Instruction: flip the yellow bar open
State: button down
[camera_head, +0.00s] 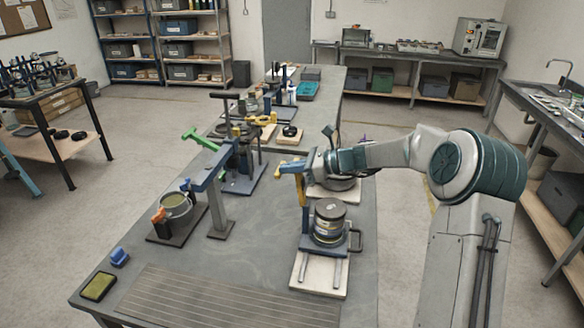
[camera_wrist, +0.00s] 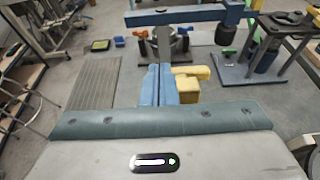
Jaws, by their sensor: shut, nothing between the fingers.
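The yellow bar (camera_head: 284,155) shows just behind my fingertips in the head view, at a blue upright of a lever fixture. An orange-yellow piece (camera_head: 302,192) runs down that upright below my fingers. In the wrist view the yellow bar (camera_wrist: 191,72) lies just right of my fingers, with a thick yellow block below it. My gripper (camera_head: 290,167) reaches in from the right above the fixture. Its blue fingers (camera_wrist: 158,84) are shut and empty. They sit close beside the yellow bar; I cannot tell whether they touch it.
A fixture with a round can (camera_head: 329,222) stands in front of my gripper. To the left are a blue-topped post (camera_head: 217,190), a pot with an orange lever (camera_head: 174,205) and a green-handled fixture (camera_head: 205,139).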

jog(key=s+d+r+p, duration=0.1)
jog(key=d+r+p, duration=0.3)
jog(key=d+r, duration=0.2)
jog(key=shift+r+p, duration=0.4)
jog(key=shift+r, duration=0.6)
jog(key=shift+s+a, duration=0.1)
jog(key=s+f+n+g+h+b, duration=0.3)
jog(key=s+n+h, duration=0.55)
jog(key=s, duration=0.75)
jog(key=s+d+f+n+t+h+b, duration=0.1)
jog(key=s+d+f+n+t+h, duration=0.1)
jog(key=s+d+n, duration=0.4)
jog(key=s+d+f+n+t+h+b, duration=0.2)
jog(key=s+d+f+n+h, duration=0.1)
jog(key=s, duration=1)
jog(key=shift+s+d+n+h, duration=0.25)
jog(key=shift+d+n+h, duration=0.2)
jog(key=shift+d+n, duration=0.9)
jog(key=shift+f, duration=0.1)
